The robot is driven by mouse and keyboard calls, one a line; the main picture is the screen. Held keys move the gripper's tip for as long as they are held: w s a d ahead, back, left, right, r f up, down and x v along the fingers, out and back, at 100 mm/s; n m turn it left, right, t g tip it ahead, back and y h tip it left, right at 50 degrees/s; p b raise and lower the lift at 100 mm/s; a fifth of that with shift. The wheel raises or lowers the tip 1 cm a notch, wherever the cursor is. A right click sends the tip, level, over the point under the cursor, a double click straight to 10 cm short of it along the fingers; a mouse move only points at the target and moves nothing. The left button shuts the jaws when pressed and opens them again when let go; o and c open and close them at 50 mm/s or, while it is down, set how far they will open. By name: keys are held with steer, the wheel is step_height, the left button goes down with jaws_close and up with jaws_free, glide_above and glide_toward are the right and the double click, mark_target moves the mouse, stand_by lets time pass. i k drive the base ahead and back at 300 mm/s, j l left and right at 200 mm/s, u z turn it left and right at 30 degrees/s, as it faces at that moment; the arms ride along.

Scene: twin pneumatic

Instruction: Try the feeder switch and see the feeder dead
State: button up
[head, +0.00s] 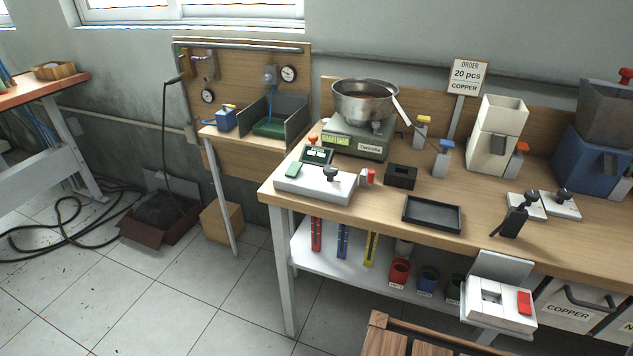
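No part is labelled as the feeder or its switch, so I cannot tell for sure which they are. A steel bowl (365,101) with dark contents sits on a green scale-like unit (352,140) with a lit display. In front of it lies a flat white box (312,184) with a black knob (330,173) and a green part on top. A cream hopper unit (495,135) stands to the right, and a blue unit with a grey hopper (602,120) stands at the right edge. No motion can be judged from one frame. My gripper is not in view.
The wooden bench (370,212) carries a black tray (432,213), a black block (400,176) and a black-handled tool (515,218). A smaller gauge-board station (245,85) stands at the back left. Dark hoses (65,212) and an open box (160,220) lie on the floor at left.

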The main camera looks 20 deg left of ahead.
mark_target(294, 169)
steer(key=u, duration=1.3)
steer(key=i+j+z, duration=0.35)
steer(key=j, duration=0.25)
steer(key=i+j+z, duration=0.2)
steer(key=j, duration=0.15)
steer(key=i+j+z, duration=0.15)
steer(key=j, duration=0.2)
